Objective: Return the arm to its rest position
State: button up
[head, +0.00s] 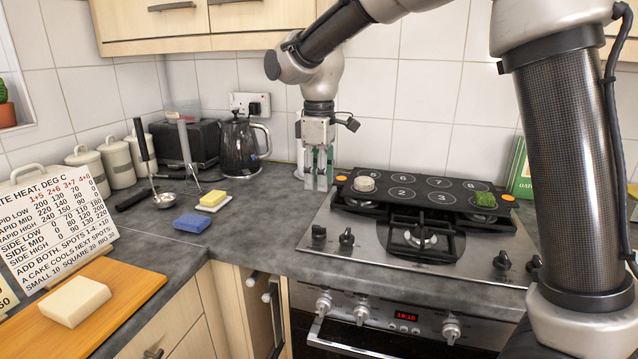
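My arm reaches in from the upper right of the head view and bends down at the wrist. My gripper (319,183) points down over the back of the worktop, between the black kettle and the hob. Its fingers look close together, with pale green parts near them. I cannot tell whether a gap is left between the fingers, and no held object is clear. The thick lower arm link stands at the right and hides part of the worktop there.
A black numbered plate (409,196) lies over the hob (330,246), bearing a round cream piece (364,184) and a green piece (485,200). The kettle (239,143) stands left of my gripper.

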jog(key=s+d+r+m+t, duration=0.1)
jog(key=s+d+m, duration=0.5)
jog(key=s+d, duration=0.7)
jog(key=s+d+r+m+t, duration=0.1)
jog(key=s+d+m+t, duration=0.2)
jog(key=s+d+m, duration=0.4)
jog(key=s+d, duration=0.5)
jog(key=d, duration=0.4)
jog(key=shift+s+d+r+m, duration=0.3)
jog(key=shift+s+d+r, duration=0.05)
jog(key=shift+r, duration=0.05)
